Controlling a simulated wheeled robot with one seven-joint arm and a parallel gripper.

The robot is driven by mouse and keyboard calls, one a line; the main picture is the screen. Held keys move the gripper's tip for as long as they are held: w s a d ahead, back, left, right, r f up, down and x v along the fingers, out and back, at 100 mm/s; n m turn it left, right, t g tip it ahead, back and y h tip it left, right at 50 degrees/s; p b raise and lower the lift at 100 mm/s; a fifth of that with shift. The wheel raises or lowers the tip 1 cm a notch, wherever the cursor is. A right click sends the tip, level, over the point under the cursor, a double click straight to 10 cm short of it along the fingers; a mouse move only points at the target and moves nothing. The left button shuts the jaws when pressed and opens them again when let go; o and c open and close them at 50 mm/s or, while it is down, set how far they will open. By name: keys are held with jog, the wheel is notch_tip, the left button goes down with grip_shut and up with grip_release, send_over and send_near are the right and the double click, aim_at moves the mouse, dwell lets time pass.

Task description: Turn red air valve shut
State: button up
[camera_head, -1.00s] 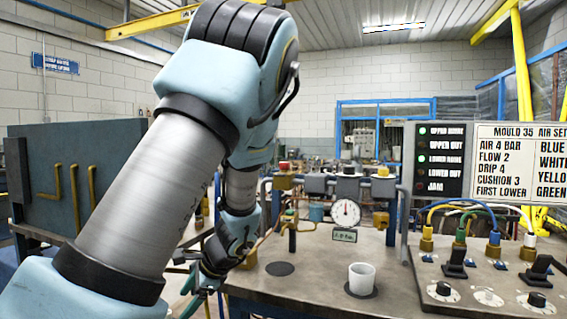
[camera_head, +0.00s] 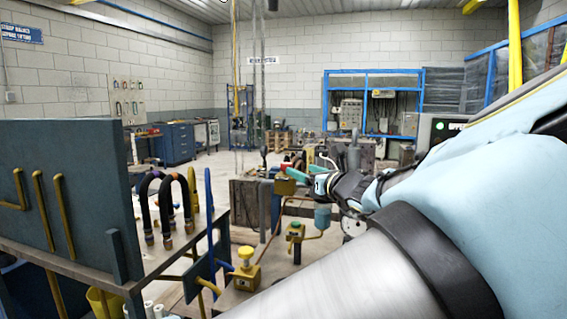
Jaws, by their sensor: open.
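The red air valve shows as a small red knob (camera_head: 284,166) above a brass valve body (camera_head: 287,187), near the middle of the camera_head view. My gripper (camera_head: 303,176) is open, with teal fingers at the valve, just right of and around the height of the knob. The fingers partly cover the knob and the top of the body. I cannot tell whether they touch the knob or how far it is turned. My arm comes in from the lower right and hides much of the bench.
A dark upright panel (camera_head: 70,190) and black looped hoses (camera_head: 168,205) are at left. Open floor lies behind, by the blue cabinet (camera_head: 176,143).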

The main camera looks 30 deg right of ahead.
aim_at(289, 164)
jog(key=w, duration=0.3)
jog(key=w+p, duration=0.1)
jog(key=w, duration=0.2)
jog(key=w+p, duration=0.1)
jog(key=w, duration=0.2)
jog(key=shift+w+a, duration=0.25)
jog(key=shift+w, duration=0.1)
grip_shut()
